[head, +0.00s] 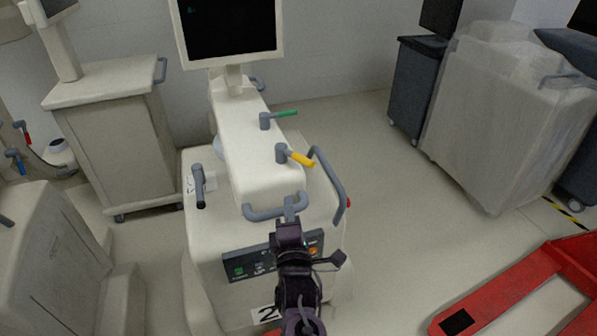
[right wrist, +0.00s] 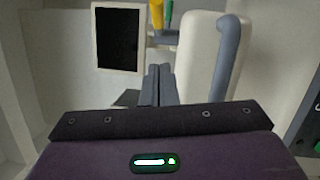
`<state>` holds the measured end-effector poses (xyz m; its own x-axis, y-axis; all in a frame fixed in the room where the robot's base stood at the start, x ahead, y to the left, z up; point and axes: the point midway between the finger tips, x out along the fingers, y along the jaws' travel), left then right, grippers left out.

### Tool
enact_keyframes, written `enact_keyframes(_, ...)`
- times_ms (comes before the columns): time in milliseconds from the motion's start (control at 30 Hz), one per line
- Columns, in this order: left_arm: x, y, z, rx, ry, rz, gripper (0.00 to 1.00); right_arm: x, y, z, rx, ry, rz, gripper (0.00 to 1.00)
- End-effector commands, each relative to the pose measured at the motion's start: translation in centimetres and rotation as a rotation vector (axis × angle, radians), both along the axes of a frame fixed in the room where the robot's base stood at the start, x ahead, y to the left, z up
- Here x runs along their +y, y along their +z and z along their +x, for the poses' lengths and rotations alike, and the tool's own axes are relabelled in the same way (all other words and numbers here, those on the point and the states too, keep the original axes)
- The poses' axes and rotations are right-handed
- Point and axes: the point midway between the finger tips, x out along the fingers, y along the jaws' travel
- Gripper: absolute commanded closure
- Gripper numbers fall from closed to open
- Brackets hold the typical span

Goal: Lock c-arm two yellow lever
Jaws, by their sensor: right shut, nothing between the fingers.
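The c-arm marked 2 (head: 215,250) is a white unit straight ahead of me in the head view. Its yellow lever (head: 300,158) sticks out to the right and slightly down from a grey pivot on the top of the body. The lever's yellow part also shows at the top of the right wrist view (right wrist: 157,18). My right gripper (head: 290,203) is shut and empty at the grey front handle (head: 262,212), below the lever and apart from it. Its closed fingers show in the right wrist view (right wrist: 158,72). I cannot tell whether it touches the handle. My left gripper is not in view.
A green lever (head: 286,113) sits behind the yellow one. A grey side rail (head: 331,180) curves along the right. A monitor (head: 228,30) stands behind. Covered carts (head: 500,115) and a red pallet jack (head: 505,290) are at right, with clear floor between.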

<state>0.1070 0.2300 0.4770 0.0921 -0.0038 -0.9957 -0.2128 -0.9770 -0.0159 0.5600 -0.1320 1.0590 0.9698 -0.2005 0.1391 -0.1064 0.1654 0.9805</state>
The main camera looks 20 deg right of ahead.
Motion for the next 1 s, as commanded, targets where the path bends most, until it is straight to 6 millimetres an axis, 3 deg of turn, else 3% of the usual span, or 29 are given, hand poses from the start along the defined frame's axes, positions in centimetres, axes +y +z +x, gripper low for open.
enact_keyframes(333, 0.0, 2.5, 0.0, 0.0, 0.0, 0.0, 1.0, -1.6, 1.5, 7.2, -0.001, -0.002, 0.001, 1.0)
enact_keyframes(600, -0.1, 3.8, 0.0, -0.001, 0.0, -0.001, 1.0, -4.3, 1.8, 8.6, 0.0, 0.001, 0.0, 1.0)
enact_keyframes(1000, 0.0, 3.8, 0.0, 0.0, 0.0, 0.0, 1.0, -4.7, 1.7, 8.8, 0.0, 0.001, 0.001, 1.0)
